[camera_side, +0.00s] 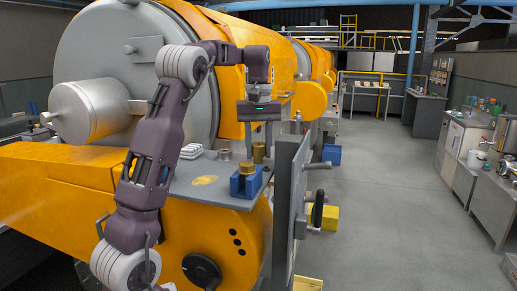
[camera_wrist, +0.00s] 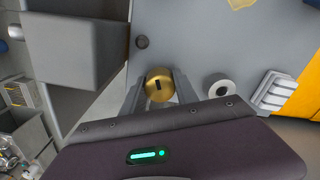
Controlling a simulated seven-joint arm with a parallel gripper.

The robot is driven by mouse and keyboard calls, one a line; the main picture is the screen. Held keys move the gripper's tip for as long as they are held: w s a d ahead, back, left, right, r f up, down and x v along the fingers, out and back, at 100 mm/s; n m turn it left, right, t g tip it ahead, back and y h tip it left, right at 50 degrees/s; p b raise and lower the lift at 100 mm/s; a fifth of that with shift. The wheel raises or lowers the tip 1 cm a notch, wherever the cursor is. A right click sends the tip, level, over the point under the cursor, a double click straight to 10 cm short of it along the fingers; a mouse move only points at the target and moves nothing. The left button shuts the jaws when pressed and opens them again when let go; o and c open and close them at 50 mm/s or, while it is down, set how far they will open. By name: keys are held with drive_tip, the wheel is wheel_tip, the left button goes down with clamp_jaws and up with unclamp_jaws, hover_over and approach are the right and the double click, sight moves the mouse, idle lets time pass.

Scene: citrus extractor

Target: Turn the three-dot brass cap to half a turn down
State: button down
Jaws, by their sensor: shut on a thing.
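A round brass cap (camera_wrist: 158,86) with a dark slot-like mark on its top lies between the two fingers of my gripper (camera_wrist: 158,76) in the wrist view. The fingers close on it from both sides. I cannot make out dots on either piece, or how far the cap is turned.
A grey ring-shaped cylinder (camera_wrist: 222,88) and a white ribbed rack (camera_wrist: 284,95) stand right of the cap in the wrist view. A grey upright plate (camera_side: 290,205) edges the shelf (camera_side: 185,186).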

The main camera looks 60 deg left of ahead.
drive_tip(key=m, duration=0.5)
drive_tip(key=shift+m, duration=0.3)
drive_tip(key=m, duration=1.1)
drive_tip(key=shift+m, duration=0.3)
drive_tip(key=m, duration=0.5)
drive_tip(key=shift+m, duration=0.3)
drive_tip(key=c, duration=0.9)
unclamp_jaws()
drive_tip(key=shift+c, duration=0.2)
